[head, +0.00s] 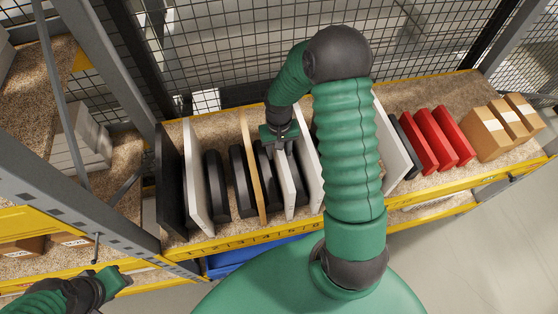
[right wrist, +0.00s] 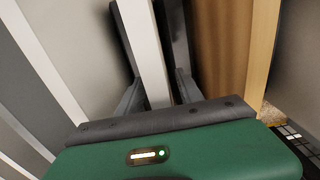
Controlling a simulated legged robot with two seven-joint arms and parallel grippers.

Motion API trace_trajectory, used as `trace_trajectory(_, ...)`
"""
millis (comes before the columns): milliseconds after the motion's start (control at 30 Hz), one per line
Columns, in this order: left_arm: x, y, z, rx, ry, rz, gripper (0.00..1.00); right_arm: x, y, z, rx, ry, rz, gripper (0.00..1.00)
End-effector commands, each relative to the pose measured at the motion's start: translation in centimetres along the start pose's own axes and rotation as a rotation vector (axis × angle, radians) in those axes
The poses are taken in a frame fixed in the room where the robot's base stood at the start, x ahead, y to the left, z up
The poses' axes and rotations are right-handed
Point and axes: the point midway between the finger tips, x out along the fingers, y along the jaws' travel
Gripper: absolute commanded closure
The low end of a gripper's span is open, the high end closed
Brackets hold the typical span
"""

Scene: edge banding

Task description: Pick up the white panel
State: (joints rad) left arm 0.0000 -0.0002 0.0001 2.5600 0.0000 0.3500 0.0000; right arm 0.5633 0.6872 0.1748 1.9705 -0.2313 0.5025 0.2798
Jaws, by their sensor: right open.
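Several white panels stand upright on the shelf. One narrow white panel (head: 286,190) is directly below my right gripper (head: 281,146) in the head view. In the right wrist view this white panel (right wrist: 144,45) runs between the two dark fingers of the right gripper (right wrist: 158,92), one on each side. The right gripper is open, and I cannot tell whether a finger touches the panel. My left gripper (head: 118,279) is at the lower left, away from the panels; its jaws are too small to judge.
A wooden panel (head: 251,165) and black pieces (head: 216,185) stand close beside the white panel. Other white panels (head: 196,180), red pieces (head: 433,138) and cardboard boxes (head: 485,133) share the shelf. A wire mesh (head: 230,60) closes the back.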

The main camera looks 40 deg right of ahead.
Motion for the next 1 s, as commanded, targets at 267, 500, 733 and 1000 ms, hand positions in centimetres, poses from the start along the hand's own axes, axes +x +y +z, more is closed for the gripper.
trace_trajectory(267,0.06,0.00,0.02,0.000,0.000,0.000,0.64,-0.06,0.05,0.00,0.000,0.001,0.000,0.77)
trace_trajectory(500,0.05,0.00,0.02,0.000,0.000,0.000,0.64,-0.08,0.05,0.00,0.000,0.001,0.000,1.00)
trace_trajectory(733,0.05,0.00,0.01,0.000,0.000,0.000,0.64,-0.09,0.06,-0.02,0.000,0.000,0.000,1.00)
trace_trajectory(1000,0.04,0.00,0.01,0.000,0.000,0.000,0.64,-0.10,0.07,-0.02,0.001,0.000,0.000,1.00)
